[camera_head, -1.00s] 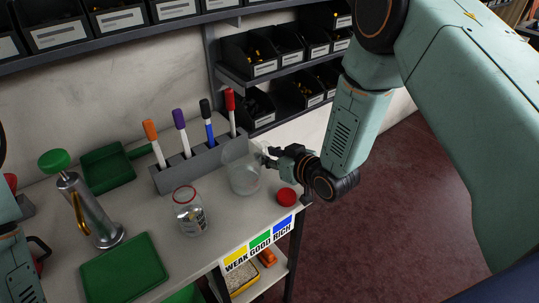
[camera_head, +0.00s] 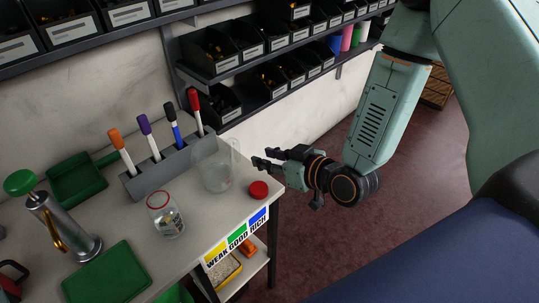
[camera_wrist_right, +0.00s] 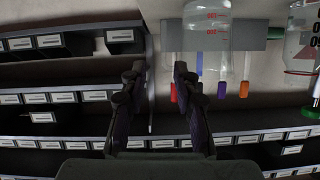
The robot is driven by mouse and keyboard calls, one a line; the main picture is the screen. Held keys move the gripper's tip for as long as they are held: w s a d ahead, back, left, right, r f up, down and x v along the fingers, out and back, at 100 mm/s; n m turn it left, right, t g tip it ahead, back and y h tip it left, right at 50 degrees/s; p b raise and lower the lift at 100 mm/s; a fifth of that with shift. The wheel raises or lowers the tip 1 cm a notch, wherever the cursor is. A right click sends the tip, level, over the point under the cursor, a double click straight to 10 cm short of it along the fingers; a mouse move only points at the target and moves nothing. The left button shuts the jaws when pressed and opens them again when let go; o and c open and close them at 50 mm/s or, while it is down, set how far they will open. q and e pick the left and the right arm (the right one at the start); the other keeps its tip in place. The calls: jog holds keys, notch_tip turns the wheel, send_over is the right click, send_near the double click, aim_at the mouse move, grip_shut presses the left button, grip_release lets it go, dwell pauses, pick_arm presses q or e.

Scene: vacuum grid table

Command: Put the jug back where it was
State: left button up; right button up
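The clear jug (camera_head: 212,170) stands upright on the table's right part, beside the marker rack, with its handle on the side facing my right gripper. Its see-through body with red marks also shows in the right wrist view (camera_wrist_right: 207,32). My right gripper (camera_head: 261,157) is to the right of the jug, with a gap between its fingertips and the handle. In the right wrist view its two fingers (camera_wrist_right: 160,72) are apart with nothing between them. My left gripper is not in view.
A glass jar (camera_head: 166,215) with a red rim stands left of the jug, and a red cap (camera_head: 259,190) lies near the right edge. The grey rack (camera_head: 168,170) holds several markers behind. A green tray (camera_head: 108,277), metal dispenser (camera_head: 65,232) and bin shelves (camera_head: 225,55) surround them.

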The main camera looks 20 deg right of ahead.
jog(key=s+f+m+g+h, duration=0.2)
jog(key=s+f+g, duration=0.4)
jog(key=s+f, duration=0.6)
jog(key=s+f+m+g+h, duration=0.1)
jog(key=s+f+g, duration=0.1)
jog(key=s, duration=0.7)
jog(key=s+d+f+m+g+h, duration=0.1)
jog(key=s+f+g, duration=0.2)
jog(key=s, duration=0.6)
jog(key=shift+d+f+g+h, duration=0.25)
jog(key=shift+g+h, duration=0.15)
jog(key=shift+g, duration=0.4)
jog(key=shift+w+a, duration=0.1)
